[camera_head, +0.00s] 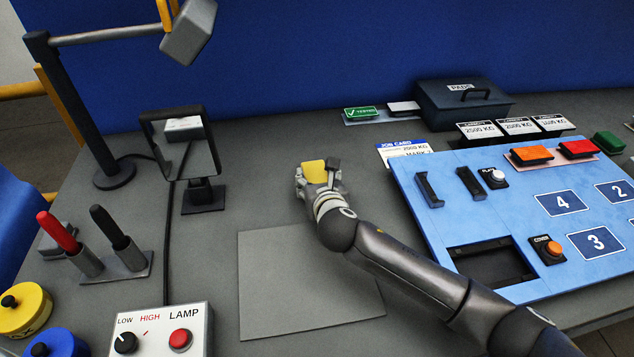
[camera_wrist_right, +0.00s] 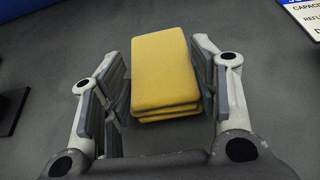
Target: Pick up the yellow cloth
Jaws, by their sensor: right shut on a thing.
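The yellow cloth (camera_head: 315,172) is a folded, layered pad between the fingers of my right gripper (camera_head: 319,177) over the middle of the grey table. In the right wrist view the cloth (camera_wrist_right: 163,68) sits between the two finger pads of the right gripper (camera_wrist_right: 163,90), which is shut on it. Whether the cloth touches the table is hard to tell. My left gripper is not in view.
A blue panel (camera_head: 470,205) with numbered squares lies right of the gripper. A grey mat (camera_head: 300,285) lies in front. A small mirror (camera_head: 180,140) stands at left, and a lamp control box (camera_head: 165,330) at front left. A job card (camera_head: 407,149) lies behind.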

